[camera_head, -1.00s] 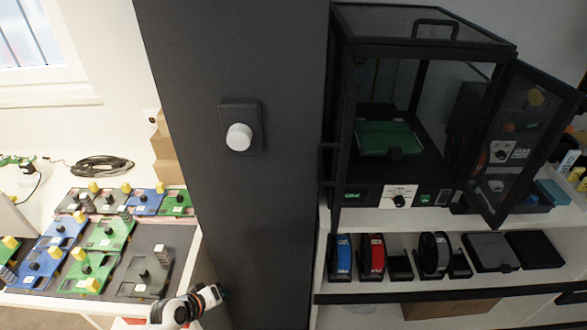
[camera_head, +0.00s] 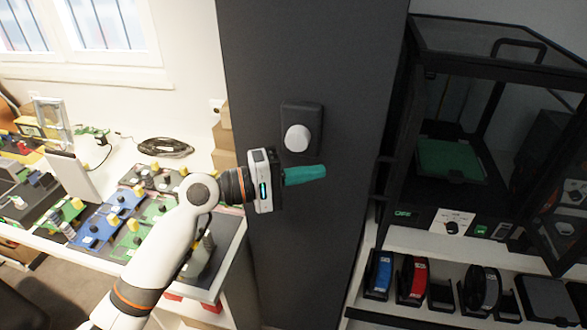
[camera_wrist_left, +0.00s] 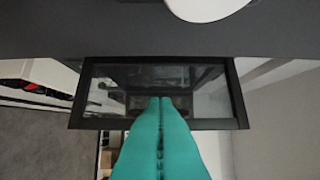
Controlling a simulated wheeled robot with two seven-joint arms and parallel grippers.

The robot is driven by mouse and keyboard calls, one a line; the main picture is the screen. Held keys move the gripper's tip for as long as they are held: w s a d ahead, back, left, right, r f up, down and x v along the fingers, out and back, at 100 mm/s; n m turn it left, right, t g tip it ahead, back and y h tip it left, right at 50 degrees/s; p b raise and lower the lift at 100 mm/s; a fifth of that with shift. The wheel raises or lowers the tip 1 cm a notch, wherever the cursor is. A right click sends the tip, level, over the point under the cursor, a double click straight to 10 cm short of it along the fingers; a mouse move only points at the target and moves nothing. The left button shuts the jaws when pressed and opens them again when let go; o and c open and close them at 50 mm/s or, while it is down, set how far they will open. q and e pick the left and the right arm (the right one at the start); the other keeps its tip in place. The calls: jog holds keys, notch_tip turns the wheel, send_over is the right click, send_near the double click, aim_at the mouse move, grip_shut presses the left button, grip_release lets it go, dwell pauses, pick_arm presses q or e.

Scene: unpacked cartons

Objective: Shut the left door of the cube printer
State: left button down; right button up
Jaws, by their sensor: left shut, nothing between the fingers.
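The cube printer (camera_head: 480,48) is a black-framed box on the white shelf at the right of the head view. Its left door (camera_head: 400,150) shows nearly edge-on as a dark narrow strip, standing open at the printer's left front. In the left wrist view, a dark-framed glass panel (camera_wrist_left: 236,92), apparently this door, lies beyond my fingertips. My left gripper (camera_head: 322,171) has teal fingers, shut and empty, pointing right in front of the dark column, apart from the door. It also shows in the left wrist view (camera_wrist_left: 160,102). My right gripper is not in view.
The dark column (camera_head: 270,60) with a white knob (camera_head: 297,138) stands behind my left gripper. The printer's right door (camera_head: 570,205) hangs open at the right edge. Spools and black boxes fill the shelf below. A bench with coloured boards (camera_head: 92,226) is at the left.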

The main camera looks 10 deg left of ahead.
pick_arm(q)
jog(key=w+d+p, duration=0.1)
jog(key=d+p, duration=0.2)
jog(key=d, duration=0.4)
jog(key=shift+d, duration=0.3)
